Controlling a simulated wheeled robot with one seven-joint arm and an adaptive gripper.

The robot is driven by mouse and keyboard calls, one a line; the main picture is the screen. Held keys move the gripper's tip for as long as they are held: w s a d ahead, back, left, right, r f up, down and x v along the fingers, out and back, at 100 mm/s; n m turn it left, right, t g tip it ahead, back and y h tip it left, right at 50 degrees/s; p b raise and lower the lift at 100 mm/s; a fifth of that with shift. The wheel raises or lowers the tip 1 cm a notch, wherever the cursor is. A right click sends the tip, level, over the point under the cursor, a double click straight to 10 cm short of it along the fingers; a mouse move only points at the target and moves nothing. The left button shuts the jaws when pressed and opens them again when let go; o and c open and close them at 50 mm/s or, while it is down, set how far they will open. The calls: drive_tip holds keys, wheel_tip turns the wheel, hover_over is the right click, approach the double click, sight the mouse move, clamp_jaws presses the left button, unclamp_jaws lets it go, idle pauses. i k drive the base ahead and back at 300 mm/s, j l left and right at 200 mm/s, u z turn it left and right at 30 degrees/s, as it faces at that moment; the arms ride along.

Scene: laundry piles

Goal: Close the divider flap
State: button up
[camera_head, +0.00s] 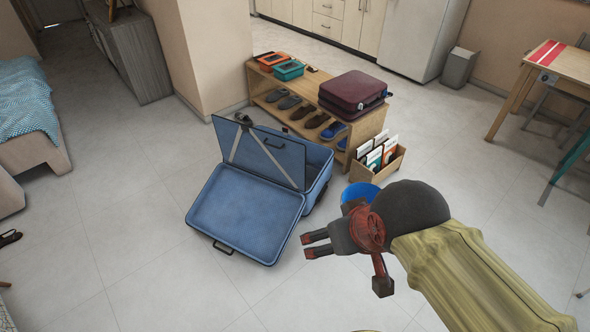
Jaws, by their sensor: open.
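A blue suitcase (319,176) lies open on the floor in the middle of the view. One shallow blue half (245,214) lies flat toward me and looks empty. The dark blue divider flap (287,155) stands raised and tilted between the two halves, with grey straps across its face. The flap hides most of the inside of the rear half. My gripper (306,246) is open and empty, to the right of the shallow half and apart from the flap, its fingers pointing left.
A wooden shoe bench (357,137) behind the suitcase carries a maroon case (352,92), small boxes and shoes. A wooden box of folders (378,163) and a blue round object (360,192) are near my arm. Floor left of the suitcase is clear.

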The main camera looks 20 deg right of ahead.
sight(278, 157)
drive_tip(key=i+j+z, duration=0.2)
drive_tip(key=i+j, duration=0.2)
drive_tip(key=i+j+z, duration=0.25)
drive_tip(key=j, duration=0.35)
drive_tip(key=i, duration=0.1)
